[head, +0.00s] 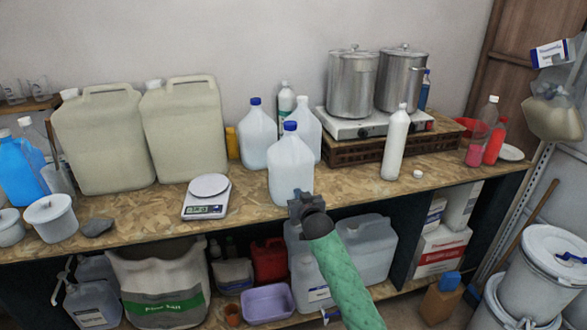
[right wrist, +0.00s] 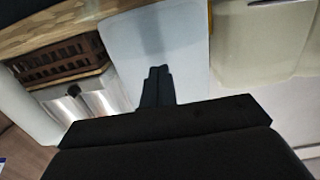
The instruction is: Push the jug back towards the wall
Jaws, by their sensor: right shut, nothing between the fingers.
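The jug (head: 291,168) is a translucent white-blue bottle with a blue cap. It stands upright near the front edge of the wooden bench (head: 255,217), in front of two similar jugs. My right gripper (head: 303,198) is shut and empty, at the lower front of the jug in the head view. In the right wrist view the shut fingers (right wrist: 157,85) point at the pale jug wall (right wrist: 160,35), which fills the middle. I cannot tell whether the fingertips touch it. The gripper hides the jug's lower right part. My left gripper is not in view.
Behind the jug stand a blue-capped jug (head: 256,137), another jug (head: 307,125) and a green-labelled bottle (head: 286,98), near the wall (head: 240,40). Bare bench lies between jug and scale.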

